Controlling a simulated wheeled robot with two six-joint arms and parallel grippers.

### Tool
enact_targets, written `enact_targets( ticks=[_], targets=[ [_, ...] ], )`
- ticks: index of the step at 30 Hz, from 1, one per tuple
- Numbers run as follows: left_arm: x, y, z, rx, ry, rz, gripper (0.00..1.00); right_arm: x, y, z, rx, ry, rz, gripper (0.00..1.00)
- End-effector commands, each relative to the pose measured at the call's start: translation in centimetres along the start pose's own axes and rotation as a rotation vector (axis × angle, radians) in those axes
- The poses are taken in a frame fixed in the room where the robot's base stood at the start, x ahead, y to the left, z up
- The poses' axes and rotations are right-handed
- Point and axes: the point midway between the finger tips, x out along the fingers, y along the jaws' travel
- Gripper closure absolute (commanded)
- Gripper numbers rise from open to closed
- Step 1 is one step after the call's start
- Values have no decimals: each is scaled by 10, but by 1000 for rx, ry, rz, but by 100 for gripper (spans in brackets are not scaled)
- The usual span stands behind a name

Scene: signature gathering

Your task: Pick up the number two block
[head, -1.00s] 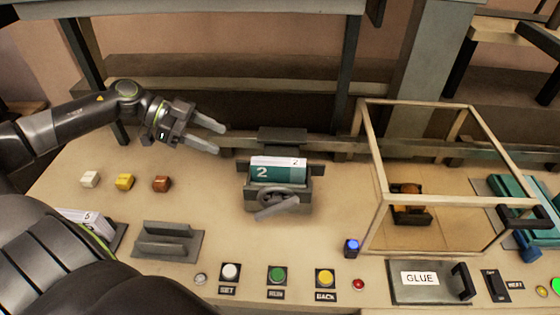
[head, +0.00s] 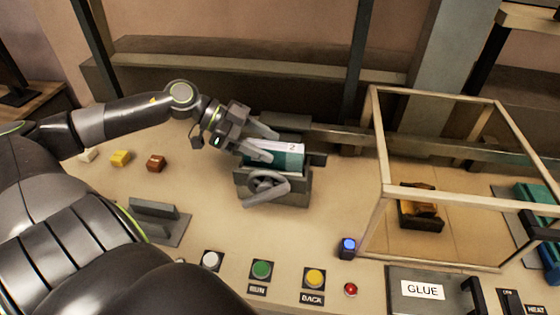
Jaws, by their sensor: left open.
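The number two block (head: 288,160) is teal with a white top edge marked "2". It sits in a grey vise-like holder (head: 290,190) with a round hand wheel on its front. My left gripper (head: 266,143) is open, with its fingers at the block's left end. One finger is in front of the block's face and hides its left part; the other is behind its top edge. I cannot tell whether the fingers touch it. My right gripper is not in view.
Small white, yellow and brown cubes (head: 121,158) lie at the left by a grey slotted stand (head: 155,220). A clear framed box (head: 385,225) stands at the right. Buttons (head: 262,270) and a GLUE lid (head: 425,285) line the front edge.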

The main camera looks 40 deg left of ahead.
Motion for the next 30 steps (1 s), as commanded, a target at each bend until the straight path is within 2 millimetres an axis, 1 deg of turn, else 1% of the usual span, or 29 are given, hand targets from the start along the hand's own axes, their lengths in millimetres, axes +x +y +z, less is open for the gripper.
enact_targets(
  ticks=[1, 3, 9, 12, 14, 19, 24, 25, 30],
  targets=[
    [6, 3, 5, 0, 1, 0, 47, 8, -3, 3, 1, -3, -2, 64],
    [10, 5, 6, -1, 0, -2, 47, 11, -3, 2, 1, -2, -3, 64],
    [11, 7, 6, -3, -1, -4, 47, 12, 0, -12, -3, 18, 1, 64],
    [11, 7, 6, -3, -1, -4, 47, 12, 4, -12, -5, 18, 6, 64],
    [11, 7, 6, -3, -1, -4, 54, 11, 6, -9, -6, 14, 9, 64],
    [11, 6, 6, -3, -1, -4, 76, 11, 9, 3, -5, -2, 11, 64],
    [11, 6, 6, -3, -1, -4, 98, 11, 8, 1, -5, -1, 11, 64],
    [11, 6, 6, -3, -1, -4, 100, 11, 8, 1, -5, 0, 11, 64],
    [11, 7, 5, -2, 0, -4, 100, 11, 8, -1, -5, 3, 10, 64]
  ],
)
